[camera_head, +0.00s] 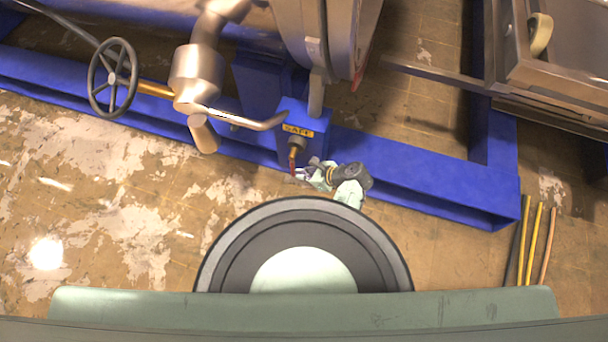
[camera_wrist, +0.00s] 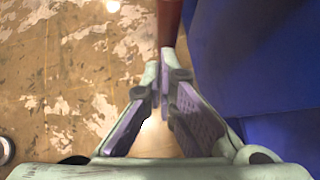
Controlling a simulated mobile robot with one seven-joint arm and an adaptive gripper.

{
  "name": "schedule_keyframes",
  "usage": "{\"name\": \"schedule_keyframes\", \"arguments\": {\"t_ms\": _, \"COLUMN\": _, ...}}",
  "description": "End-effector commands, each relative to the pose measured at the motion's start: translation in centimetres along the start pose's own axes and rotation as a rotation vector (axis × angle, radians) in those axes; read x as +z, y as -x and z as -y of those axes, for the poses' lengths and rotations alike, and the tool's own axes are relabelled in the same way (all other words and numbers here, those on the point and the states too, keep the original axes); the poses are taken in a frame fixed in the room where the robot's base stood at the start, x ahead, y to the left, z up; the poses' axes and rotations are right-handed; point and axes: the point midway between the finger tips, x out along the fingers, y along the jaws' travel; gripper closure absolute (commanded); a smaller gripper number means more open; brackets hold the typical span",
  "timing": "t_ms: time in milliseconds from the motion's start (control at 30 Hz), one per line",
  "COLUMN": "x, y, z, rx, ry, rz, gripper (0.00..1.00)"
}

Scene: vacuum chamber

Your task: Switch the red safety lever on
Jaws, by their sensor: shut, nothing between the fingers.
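The red safety lever (camera_head: 292,161) hangs below a brass fitting on the front of a blue box (camera_head: 318,125) with a yellow "SAFE" label (camera_head: 298,131). In the wrist view the red lever (camera_wrist: 169,22) comes in from the top edge, just beyond the fingertips. My gripper (camera_head: 301,174) is beside the lever's lower end, on its right in the head view. In the wrist view my gripper (camera_wrist: 164,76) has its fingertips together with nothing between them. The tips look very near the lever; I cannot tell whether they touch it.
A blue frame beam (camera_head: 420,175) runs behind the lever, and its blue surface (camera_wrist: 255,60) fills the right of the wrist view. A bent metal pipe (camera_head: 245,122) passes left of the box. A handwheel (camera_head: 113,77) is farther left. Open floor (camera_head: 110,220) lies at lower left.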

Motion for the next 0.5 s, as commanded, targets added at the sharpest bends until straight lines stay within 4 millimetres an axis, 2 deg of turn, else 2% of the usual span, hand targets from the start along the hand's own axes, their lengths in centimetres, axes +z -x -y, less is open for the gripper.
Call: {"name": "schedule_keyframes", "arguments": {"t_ms": 500, "x": 0.16, "y": -0.92, "z": -0.13, "rx": 0.014, "ry": -0.012, "rz": 0.093, "gripper": 1.0}}
